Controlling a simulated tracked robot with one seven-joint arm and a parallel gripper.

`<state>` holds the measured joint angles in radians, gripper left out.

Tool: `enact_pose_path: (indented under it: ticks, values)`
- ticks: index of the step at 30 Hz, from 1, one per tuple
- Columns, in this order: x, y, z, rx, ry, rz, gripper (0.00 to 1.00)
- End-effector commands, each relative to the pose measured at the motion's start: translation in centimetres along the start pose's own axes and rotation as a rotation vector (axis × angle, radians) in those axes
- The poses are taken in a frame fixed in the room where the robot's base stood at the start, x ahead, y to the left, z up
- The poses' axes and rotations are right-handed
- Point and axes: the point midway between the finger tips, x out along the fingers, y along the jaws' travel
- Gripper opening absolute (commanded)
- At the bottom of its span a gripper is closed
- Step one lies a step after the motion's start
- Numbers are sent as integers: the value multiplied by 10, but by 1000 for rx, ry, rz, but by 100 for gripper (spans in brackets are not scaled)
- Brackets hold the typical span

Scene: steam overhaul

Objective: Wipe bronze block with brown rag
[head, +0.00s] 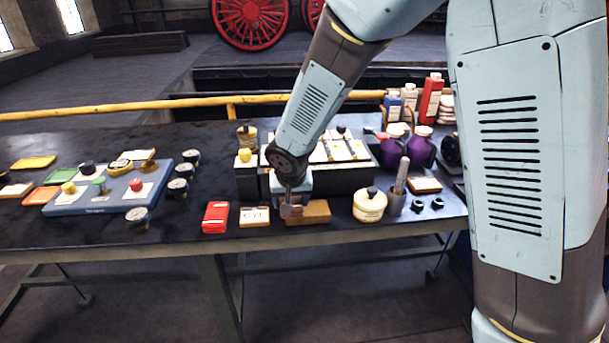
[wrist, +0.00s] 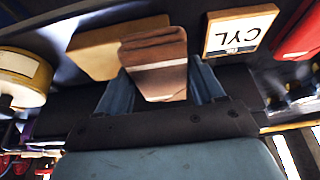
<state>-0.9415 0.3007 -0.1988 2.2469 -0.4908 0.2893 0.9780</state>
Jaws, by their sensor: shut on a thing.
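The bronze block (head: 316,212) lies near the table's front edge in the head view; it is the tan bar (wrist: 95,47) left of centre in the wrist view. My gripper (head: 291,197) points down at the block's left end in the head view. In the wrist view, its blue-grey fingers (wrist: 160,88) are shut on the brown rag (wrist: 157,66), a folded reddish-brown pad. The rag overlaps the block's near end in that view and hides part of it. I cannot tell whether rag and block touch.
A card marked CYL (head: 255,217) and a red box (head: 215,217) lie left of the block. A blue tray (head: 100,200) with knobs is far left.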

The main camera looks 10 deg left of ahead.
Motion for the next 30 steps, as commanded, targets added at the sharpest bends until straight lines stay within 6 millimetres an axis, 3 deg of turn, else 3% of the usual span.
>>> enact_pose_path:
  ticks: [3,11,13,30]
  values:
    - [8,9,5,0,-2,4,43]
    - [4,26,6,2,0,1,43]
    - [-12,26,-2,3,4,-3,43]
    - [-59,22,-19,-6,2,-3,43]
